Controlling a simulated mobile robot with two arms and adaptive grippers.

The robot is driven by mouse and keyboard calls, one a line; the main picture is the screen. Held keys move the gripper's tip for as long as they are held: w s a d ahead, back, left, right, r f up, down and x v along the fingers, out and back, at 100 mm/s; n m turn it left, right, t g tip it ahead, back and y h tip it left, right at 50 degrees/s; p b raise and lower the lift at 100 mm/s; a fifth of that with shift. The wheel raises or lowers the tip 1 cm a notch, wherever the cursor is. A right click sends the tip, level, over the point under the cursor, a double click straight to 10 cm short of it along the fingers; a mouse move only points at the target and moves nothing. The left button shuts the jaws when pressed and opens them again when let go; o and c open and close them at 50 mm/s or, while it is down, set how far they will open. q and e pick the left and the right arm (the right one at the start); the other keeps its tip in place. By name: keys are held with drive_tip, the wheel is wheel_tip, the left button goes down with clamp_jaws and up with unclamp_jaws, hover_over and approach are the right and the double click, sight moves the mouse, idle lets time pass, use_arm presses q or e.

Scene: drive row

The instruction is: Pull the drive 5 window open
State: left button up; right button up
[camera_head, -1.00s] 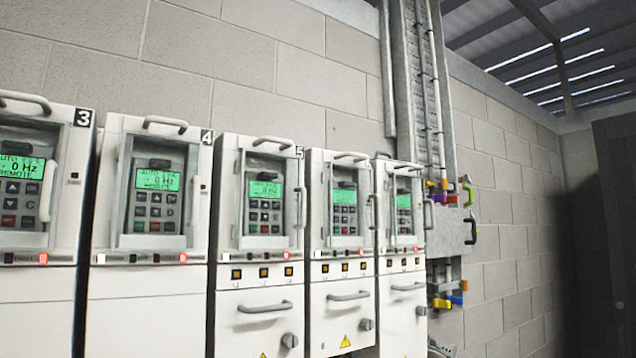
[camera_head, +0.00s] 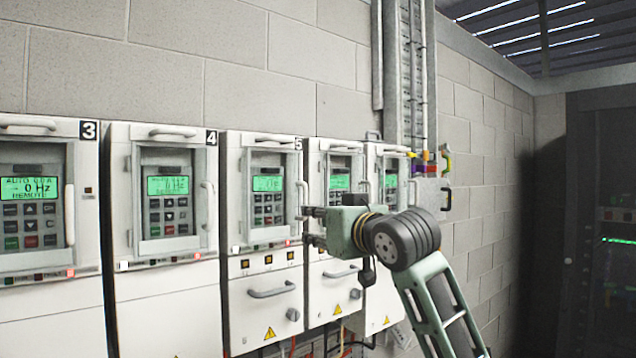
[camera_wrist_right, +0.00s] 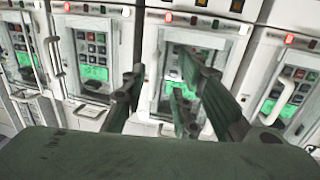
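The drive 5 cabinet (camera_head: 230,200) stands mid-row in the head view, with a small "5" at its top right corner. Its window (camera_head: 268,205) looks shut over a green display and keypad. A pale upright handle (camera_head: 301,192) is at the window's right edge. My right gripper (camera_head: 310,226) reaches in from the right, its fingers apart, close to the lower end of that handle. Contact cannot be told. In the right wrist view, which looks upside down, the open fingers (camera_wrist_right: 172,95) spread before a drive window, with nothing clearly held. My left gripper is out of view.
Drive 4 (camera_head: 120,210) and drive 3 (camera_head: 88,215) are to the left, with similar windows and handles. More drives (camera_head: 323,290) stand close behind my right arm. A drawer-like handle (camera_head: 272,292) juts out below drive 5. A dark cabinet (camera_head: 585,220) stands far right.

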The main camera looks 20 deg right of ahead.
approach(306, 197)
drive_tip(key=shift+t, duration=0.3)
drive_tip(key=w+p, duration=0.1)
drive_tip(key=w, duration=0.1)
drive_tip(key=w+p, duration=0.2)
drive_tip(key=w+a+p, duration=0.1)
drive_tip(key=w, duration=0.2)
drive_tip(key=shift+p, duration=0.3)
drive_tip(key=shift+w+f, duration=0.1)
drive_tip(key=shift+w, duration=0.25)
drive_tip(key=shift+w+f, duration=0.2)
drive_tip(key=shift+w, duration=0.1)
clamp_jaws()
drive_tip(key=shift+s, duration=0.1)
